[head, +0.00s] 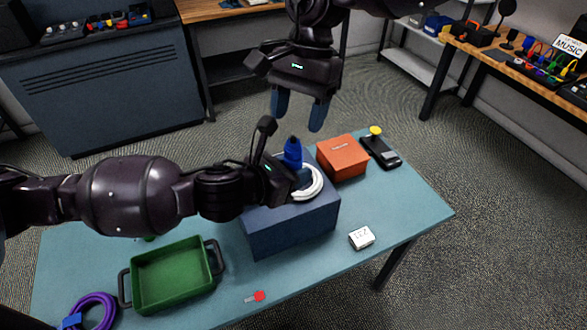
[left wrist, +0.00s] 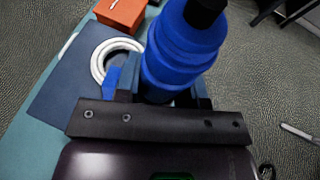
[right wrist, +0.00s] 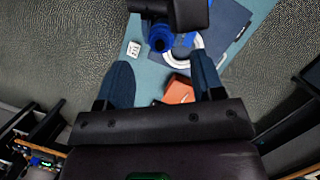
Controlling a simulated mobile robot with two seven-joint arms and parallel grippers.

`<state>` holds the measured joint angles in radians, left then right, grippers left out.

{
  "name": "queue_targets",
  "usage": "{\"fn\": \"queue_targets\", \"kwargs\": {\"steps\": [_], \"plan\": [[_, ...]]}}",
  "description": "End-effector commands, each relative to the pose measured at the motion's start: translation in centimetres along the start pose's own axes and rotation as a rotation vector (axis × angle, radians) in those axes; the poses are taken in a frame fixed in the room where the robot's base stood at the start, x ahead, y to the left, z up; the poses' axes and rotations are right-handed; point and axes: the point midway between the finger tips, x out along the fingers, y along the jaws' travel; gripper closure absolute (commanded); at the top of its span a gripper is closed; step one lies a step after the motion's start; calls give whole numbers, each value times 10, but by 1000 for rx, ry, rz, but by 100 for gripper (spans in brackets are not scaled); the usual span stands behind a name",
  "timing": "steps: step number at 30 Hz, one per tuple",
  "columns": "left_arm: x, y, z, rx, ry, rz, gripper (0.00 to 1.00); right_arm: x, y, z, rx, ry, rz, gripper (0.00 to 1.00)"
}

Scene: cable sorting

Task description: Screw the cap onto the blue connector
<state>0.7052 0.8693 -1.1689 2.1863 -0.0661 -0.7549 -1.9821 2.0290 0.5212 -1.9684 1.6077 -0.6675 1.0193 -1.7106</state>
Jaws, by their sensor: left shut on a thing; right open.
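The blue connector (head: 292,154) stands roughly upright in my left gripper (head: 290,172), above the dark blue box. In the left wrist view the connector (left wrist: 180,55) is ribbed with a black top (left wrist: 205,10), and my left fingers (left wrist: 160,92) are shut on its lower part. I cannot tell whether the black top is a cap or part of the connector. My right gripper (head: 299,112) is open and empty, fingers down, above and behind the connector. In the right wrist view the connector (right wrist: 160,38) lies beyond the open fingers (right wrist: 163,85).
A white coiled cable (head: 312,184) lies on the dark blue box (head: 290,230). An orange box (head: 342,158), a black device (head: 384,152) with a yellow piece (head: 376,131), a white box (head: 361,238), a green tray (head: 172,274) and a purple coil (head: 95,309) are on the table (head: 420,212).

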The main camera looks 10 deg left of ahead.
Motion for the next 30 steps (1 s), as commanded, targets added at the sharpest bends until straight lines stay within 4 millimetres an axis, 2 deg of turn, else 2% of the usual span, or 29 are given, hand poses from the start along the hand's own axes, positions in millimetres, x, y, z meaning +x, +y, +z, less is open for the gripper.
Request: {"fn": "queue_targets", "kwargs": {"steps": [3, 10, 15, 24, 30], "plan": [[0, 0, 0, 0, -1, 0, 100, 19, 0, 0, -1, 0, 4, 38], [0, 0, 0, 0, -1, 0, 100, 44, 0, 1, 0, -1, 2, 38], [0, 0, 1, 0, -1, 0, 100, 52, 0, 0, 0, 0, 1, 38], [0, 0, 1, 0, -1, 0, 100, 53, 0, 0, 0, 0, 1, 38], [0, 0, 1, 0, -1, 0, 100, 53, 0, 0, 0, 0, 1, 69]]}}
